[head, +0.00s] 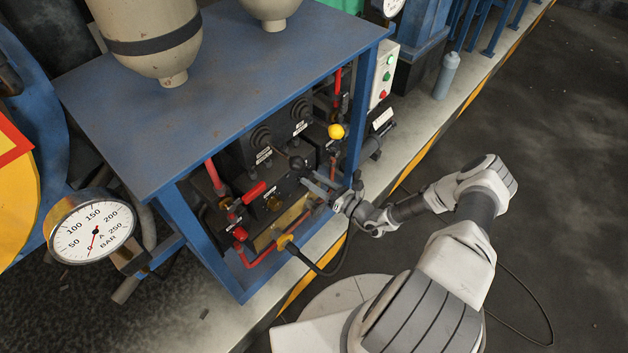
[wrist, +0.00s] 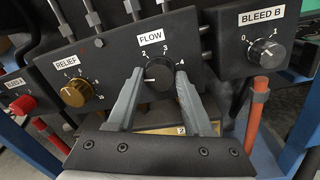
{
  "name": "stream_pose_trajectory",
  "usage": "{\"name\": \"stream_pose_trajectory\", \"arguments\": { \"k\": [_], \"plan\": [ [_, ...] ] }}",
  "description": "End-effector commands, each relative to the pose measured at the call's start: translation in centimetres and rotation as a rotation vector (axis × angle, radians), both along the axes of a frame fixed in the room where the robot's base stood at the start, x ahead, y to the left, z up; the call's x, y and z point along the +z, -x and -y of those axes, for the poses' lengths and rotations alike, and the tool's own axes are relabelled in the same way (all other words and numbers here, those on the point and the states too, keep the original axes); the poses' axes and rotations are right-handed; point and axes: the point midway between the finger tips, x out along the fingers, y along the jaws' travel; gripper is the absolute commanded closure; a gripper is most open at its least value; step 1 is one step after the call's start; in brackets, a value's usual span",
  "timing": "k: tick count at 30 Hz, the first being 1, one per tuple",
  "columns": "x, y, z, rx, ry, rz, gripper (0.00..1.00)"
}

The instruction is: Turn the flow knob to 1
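The flow knob (wrist: 158,76) is a round black dial under the FLOW label (wrist: 151,37) on a dark panel, in the wrist view. Its white pointer line points to the left, toward the left finger. The marks 2, 3 and 4 show around its top and right. I cannot see the 1; the left finger covers that side. My gripper (wrist: 160,73) is open, with one finger at each side of the knob. A gap shows at the right finger; I cannot tell whether the left one touches. In the head view my gripper (head: 322,186) is at the panel under the blue table.
In the wrist view a brass RELIEF knob (wrist: 76,94) is left of the flow knob, a red knob (wrist: 22,104) farther left, and the BLEED B knob (wrist: 265,53) to the right. A red pipe (wrist: 257,115) stands below BLEED B. The blue table (head: 230,75) overhangs the panel.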

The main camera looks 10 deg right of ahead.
Motion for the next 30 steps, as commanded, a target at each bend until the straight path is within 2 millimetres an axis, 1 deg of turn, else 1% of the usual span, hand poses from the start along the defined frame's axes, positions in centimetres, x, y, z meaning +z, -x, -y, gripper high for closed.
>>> {"name": "stream_pose_trajectory", "arguments": {
  "k": [1,4,5,13,17,20,23,30],
  "plan": [
    [0.1,-0.1,0.1,-0.002,0.000,0.002,0.40],
    [0.1,-0.1,0.1,-0.001,0.000,0.001,0.21],
    [0.1,-0.1,0.0,0.000,-0.001,0.001,0.20],
    [0.0,0.1,0.0,0.000,0.000,-0.001,0.20],
    [0.0,0.8,0.6,-0.001,0.001,-0.003,0.20],
    [0.0,2.0,1.6,-0.002,0.000,-0.002,0.20],
    [0.0,3.8,3.1,-0.003,0.001,-0.003,0.20],
    [-0.1,8.6,6.8,-0.003,0.001,-0.002,0.20]
  ]
}}
